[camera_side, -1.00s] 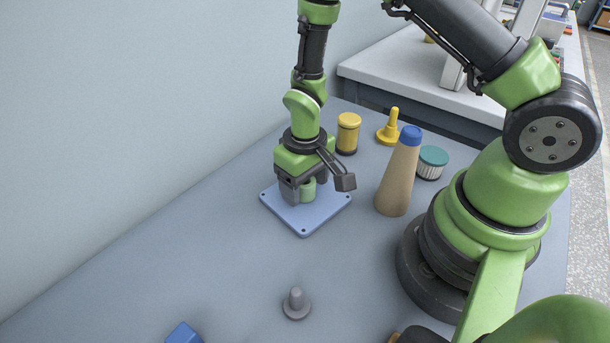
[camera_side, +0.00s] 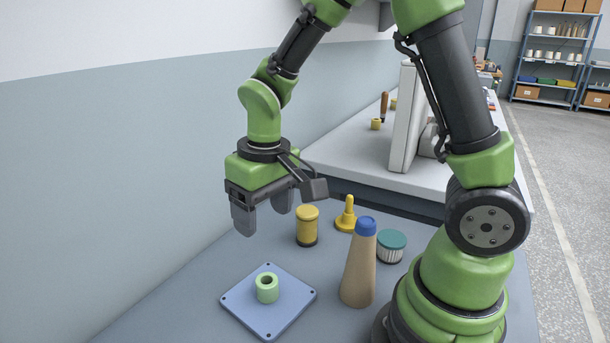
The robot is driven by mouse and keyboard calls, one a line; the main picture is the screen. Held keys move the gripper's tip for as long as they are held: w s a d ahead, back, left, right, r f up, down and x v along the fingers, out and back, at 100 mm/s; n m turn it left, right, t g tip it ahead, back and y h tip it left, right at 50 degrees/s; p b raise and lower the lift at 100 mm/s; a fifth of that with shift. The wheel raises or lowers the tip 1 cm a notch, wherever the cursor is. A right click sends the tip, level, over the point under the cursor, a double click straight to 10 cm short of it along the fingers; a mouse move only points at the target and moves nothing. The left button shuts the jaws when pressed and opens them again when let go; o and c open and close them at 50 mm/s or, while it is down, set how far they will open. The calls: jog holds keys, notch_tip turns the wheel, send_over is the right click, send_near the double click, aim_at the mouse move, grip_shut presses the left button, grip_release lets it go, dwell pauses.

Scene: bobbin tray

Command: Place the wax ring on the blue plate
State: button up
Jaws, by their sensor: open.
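The wax ring appears to be the pale green ring (camera_side: 267,294), a short thick ring with a dark hole facing up. It rests upright near the middle of the blue plate (camera_side: 290,315), a flat square with a small dark hole at each corner. My gripper (camera_side: 263,214) is open and empty. It hangs well above the ring and the plate, with its fingers pointing down and apart from both.
A yellow jar (camera_side: 307,228), a yellow peg on a round base (camera_side: 346,215) and a teal-lidded jar (camera_side: 391,246) stand behind the plate. A tan cone with a blue top (camera_side: 358,272) stands right of the plate. The wall (camera_side: 110,180) is at left.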

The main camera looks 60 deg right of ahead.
jog(key=s+r+m+t+y, duration=0.1)
jog(key=s+r+t, duration=0.5)
jog(key=s+r, duration=0.6)
jog(key=shift+s+a+r+m+y, duration=0.35)
jog(key=shift+r+m, duration=0.25)
jog(key=shift+r, duration=0.3)
